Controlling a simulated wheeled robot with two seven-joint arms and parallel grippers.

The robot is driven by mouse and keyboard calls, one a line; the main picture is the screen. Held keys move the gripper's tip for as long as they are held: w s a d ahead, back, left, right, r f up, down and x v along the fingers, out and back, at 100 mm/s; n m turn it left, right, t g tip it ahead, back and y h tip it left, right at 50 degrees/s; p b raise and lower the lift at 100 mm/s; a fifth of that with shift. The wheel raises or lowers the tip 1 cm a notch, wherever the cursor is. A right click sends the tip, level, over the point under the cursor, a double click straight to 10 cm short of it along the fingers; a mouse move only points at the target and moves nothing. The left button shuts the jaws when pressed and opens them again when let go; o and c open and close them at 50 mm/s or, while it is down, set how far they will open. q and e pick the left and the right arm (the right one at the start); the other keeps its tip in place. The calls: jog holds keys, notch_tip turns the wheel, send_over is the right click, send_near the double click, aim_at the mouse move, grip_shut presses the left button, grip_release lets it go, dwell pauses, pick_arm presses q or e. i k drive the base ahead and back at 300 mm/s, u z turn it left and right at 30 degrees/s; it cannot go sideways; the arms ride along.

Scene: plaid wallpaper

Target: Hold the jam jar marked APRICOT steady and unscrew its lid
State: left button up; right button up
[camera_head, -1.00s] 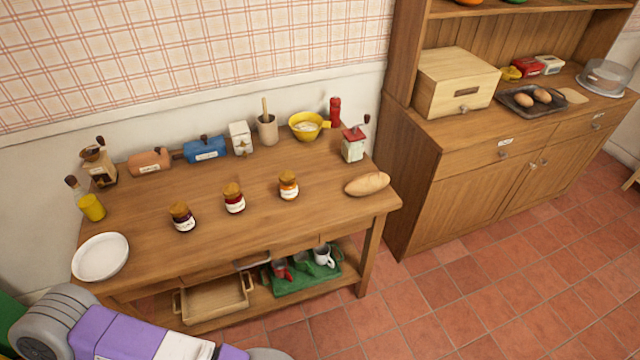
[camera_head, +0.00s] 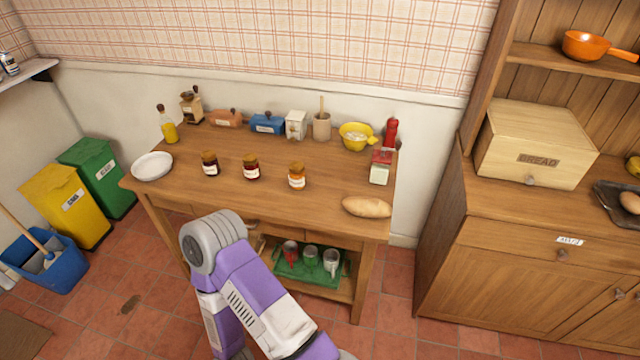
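Three jam jars stand upright and apart in a row on the wooden table (camera_head: 225,200). The left jar (camera_head: 210,164) is dark purple, the middle jar (camera_head: 251,168) is dark red, and the right jar (camera_head: 297,176) is orange. All have brownish-gold lids and white labels. The label print is too small to read; the orange jar's colour fits apricot. My purple and grey arm shows at the bottom, in front of the table. Neither gripper is in view, and nothing touches the jars.
A white plate (camera_head: 152,166) lies at the table's left end and a bread loaf (camera_head: 367,207) at its front right. Canisters, a yellow bowl (camera_head: 356,136) and a red mill (camera_head: 390,133) line the back. A cabinet with a bread box (camera_head: 535,144) stands right, bins (camera_head: 68,204) left.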

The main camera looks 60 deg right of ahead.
aim_at(297, 181)
jog(key=z, duration=1.65)
